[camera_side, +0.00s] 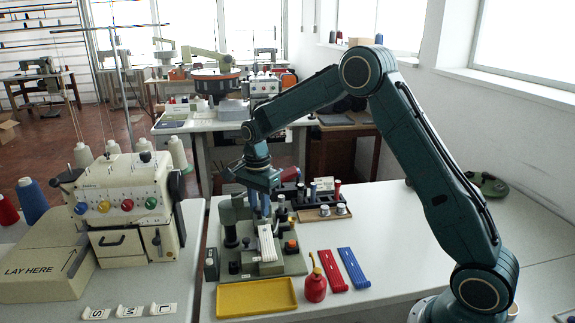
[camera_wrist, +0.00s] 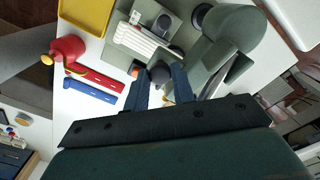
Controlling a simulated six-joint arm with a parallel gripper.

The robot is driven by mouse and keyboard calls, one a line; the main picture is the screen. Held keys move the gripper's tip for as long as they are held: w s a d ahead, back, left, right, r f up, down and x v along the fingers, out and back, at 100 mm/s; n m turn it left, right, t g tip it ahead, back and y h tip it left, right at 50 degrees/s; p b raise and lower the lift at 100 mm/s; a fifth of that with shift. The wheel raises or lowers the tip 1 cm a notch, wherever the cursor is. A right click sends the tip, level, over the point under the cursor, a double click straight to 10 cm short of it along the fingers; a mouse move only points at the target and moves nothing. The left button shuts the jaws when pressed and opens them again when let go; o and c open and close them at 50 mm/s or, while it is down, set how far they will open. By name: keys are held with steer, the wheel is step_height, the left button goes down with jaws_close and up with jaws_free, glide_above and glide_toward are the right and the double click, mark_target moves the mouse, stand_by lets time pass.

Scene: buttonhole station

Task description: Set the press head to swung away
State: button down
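The buttonhole press stands on a grey-green base (camera_side: 292,262) on the white table. Its grey-green press head (camera_wrist: 215,62) shows in the wrist view as an arm running from a rounded column toward my fingers. In the side view its column (camera_side: 230,222) stands left of my gripper, which partly hides the head. A white ribbed pad (camera_side: 267,243) lies on the base; in the wrist view it is (camera_wrist: 145,38) uncovered. My gripper (camera_side: 261,208) points down over the base. Its blue fingers (camera_wrist: 161,76) are apart, with a dark round knob (camera_wrist: 158,72) between them; contact is unclear.
A yellow tray (camera_side: 256,297) lies in front of the base. A red oiler (camera_side: 315,284), a red strip (camera_side: 333,271) and a blue strip (camera_side: 354,267) lie to its right. A thread rack (camera_side: 322,197) stands behind. An overlock machine (camera_side: 122,205) stands left.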

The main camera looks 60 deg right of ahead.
steer(key=shift+d, duration=0.15)
steer(key=shift+w+d+n, duration=0.3)
steer(key=shift+d+n, duration=0.35)
steer(key=shift+n, duration=0.25)
steer(key=shift+w+d+n, duration=0.3)
steer(key=shift+d+n, duration=0.3)
steer(key=shift+n, duration=0.3)
steer(key=d+n, duration=0.1)
steer(key=w+n, duration=0.1)
steer(key=shift+w+d+n, duration=0.25)
steer(key=shift+d+n, duration=0.05)
steer(key=shift+d, duration=0.05)
steer(key=w+d+n, duration=0.2)
steer(key=w+n, duration=0.5)
steer(key=n, duration=0.2)
steer(key=shift+d, duration=0.3)
steer(key=shift+w, duration=0.1)
steer(key=c, duration=1.5)
jaws_free()
